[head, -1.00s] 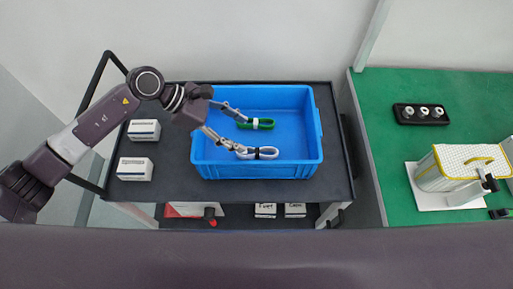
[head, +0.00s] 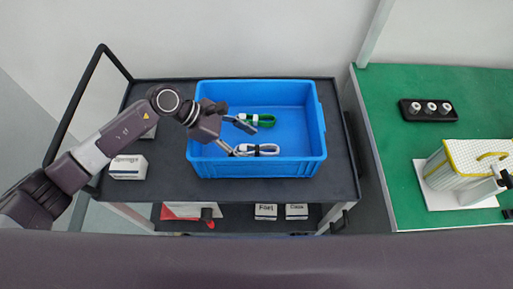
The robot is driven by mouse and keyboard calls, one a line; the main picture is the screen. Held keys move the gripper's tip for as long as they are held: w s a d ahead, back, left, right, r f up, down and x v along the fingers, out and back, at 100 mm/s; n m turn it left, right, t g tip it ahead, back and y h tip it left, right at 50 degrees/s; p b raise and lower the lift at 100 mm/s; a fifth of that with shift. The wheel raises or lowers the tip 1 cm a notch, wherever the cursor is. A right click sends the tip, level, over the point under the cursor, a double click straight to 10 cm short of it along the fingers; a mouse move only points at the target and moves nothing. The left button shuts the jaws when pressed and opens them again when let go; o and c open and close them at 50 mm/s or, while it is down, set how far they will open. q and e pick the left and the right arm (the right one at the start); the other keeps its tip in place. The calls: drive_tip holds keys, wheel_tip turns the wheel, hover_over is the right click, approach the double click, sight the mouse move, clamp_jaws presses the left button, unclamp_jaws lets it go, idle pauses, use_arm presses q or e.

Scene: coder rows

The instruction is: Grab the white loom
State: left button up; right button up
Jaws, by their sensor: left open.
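The white loom (head: 264,153) is a coiled white bundle with a dark band, lying near the front wall inside the blue crate (head: 240,170). A green loom (head: 262,119) with a white band lies behind it in the same crate. My left gripper (head: 239,139) reaches in over the crate's left side, with its fingers spread. One finger is near the left end of the white loom and the other is near the left end of the green loom. I cannot tell whether a finger touches either loom.
The crate stands on a dark cart top (head: 340,180). White boxes (head: 127,167) stand left of it, partly behind my arm. A green table (head: 385,120) at right holds a black block with knobs (head: 428,110) and a white-yellow basket (head: 470,165). Boxes lie on the lower shelf.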

sight(258, 148)
use_arm(q)
drive_tip(key=p+x, duration=0.1)
drive_tip(key=x, duration=0.2)
drive_tip(key=shift+d+f, duration=0.3)
drive_tip(key=shift+f, duration=0.1)
drive_tip(key=c, duration=1.3)
drive_tip(key=shift+o, duration=0.2)
drive_tip(key=shift+r, duration=0.2)
